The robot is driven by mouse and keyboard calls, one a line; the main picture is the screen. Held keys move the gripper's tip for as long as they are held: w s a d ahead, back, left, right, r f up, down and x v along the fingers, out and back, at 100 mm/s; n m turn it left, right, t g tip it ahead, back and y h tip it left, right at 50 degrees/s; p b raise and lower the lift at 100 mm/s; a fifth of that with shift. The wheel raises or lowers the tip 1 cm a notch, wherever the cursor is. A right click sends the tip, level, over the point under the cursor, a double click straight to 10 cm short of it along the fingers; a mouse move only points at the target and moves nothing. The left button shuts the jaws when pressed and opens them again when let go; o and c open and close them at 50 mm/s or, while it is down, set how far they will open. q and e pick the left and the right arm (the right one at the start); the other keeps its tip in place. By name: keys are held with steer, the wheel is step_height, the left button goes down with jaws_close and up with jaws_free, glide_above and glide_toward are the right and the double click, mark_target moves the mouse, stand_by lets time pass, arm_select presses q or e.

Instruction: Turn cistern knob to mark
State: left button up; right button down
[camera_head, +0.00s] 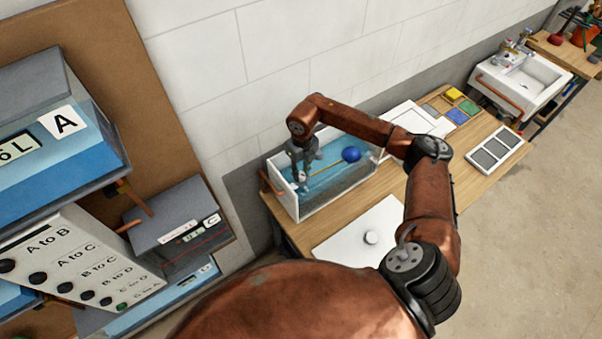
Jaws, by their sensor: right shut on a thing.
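The cistern (346,187) is a clear-sided tank of blue water with a white left end, standing on the wooden bench. A blue ball float (351,154) sits at the right of the water on a thin orange rod (326,167). My right gripper (302,180) points down over the tank's left end and is shut on the cistern knob there. The fingers hide the knob, and I cannot make out the mark. My left gripper is out of view.
A sink (520,81) stands at the far right. Labelled tanks (50,135) fill the left. Grey floor (530,240) is clear at right.

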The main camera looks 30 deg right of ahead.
mark_target(302, 173)
steer(key=shift+m, duration=0.4)
steer(key=c, duration=1.7)
jaws_free()
steer(key=shift+o, duration=0.2)
step_height(302, 173, up, 12)
steer(key=shift+d, duration=0.15)
